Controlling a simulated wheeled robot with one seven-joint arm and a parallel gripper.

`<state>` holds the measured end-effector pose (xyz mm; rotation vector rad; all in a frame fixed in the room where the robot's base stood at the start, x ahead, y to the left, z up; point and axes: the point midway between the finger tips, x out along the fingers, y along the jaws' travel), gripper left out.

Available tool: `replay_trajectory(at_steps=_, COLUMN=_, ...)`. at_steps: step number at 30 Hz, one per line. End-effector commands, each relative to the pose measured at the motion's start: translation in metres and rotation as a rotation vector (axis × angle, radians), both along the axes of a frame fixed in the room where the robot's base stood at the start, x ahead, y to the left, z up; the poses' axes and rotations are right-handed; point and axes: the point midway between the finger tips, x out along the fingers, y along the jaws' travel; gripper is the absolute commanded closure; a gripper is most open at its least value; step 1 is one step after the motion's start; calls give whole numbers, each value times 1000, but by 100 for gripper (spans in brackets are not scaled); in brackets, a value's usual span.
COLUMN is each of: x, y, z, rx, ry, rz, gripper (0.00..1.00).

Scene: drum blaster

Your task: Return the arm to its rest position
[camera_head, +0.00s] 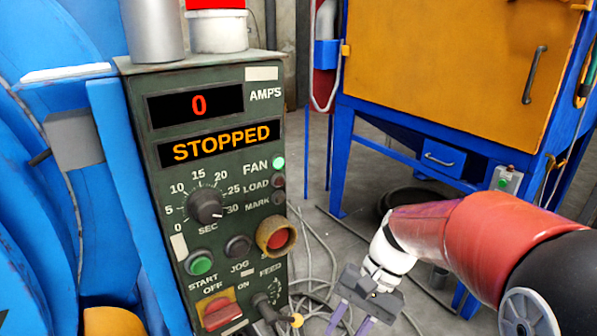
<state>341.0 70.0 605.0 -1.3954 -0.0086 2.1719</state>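My gripper (352,322) is low in the view, right of the control panel (225,150) and apart from it. Its two purple-grey fingers point down and stand apart, with nothing seen between them. The fingertips run close to the bottom edge of the picture. My red, white and black arm reaches in from the lower right. The panel display reads 0 amps and STOPPED, and its fan light is green.
The blue drum machine (40,180) fills the left side. A blue cabinet with an orange door (440,70) stands at the back right. Grey hoses (312,262) lie on the concrete floor behind my gripper. A dark round object (405,198) lies under the cabinet.

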Motion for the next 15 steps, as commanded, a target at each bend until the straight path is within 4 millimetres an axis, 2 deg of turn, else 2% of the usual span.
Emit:
replay_trajectory(at_steps=1, x=-9, y=-6, z=9, rx=-54, ry=-93, rz=28, gripper=67)
replay_trajectory(at_steps=6, x=-32, y=-29, z=30, rx=-223, ry=-381, rz=126, gripper=67)
replay_trajectory(at_steps=15, x=-60, y=-63, z=63, rx=-449, ry=-800, rz=262, gripper=67)
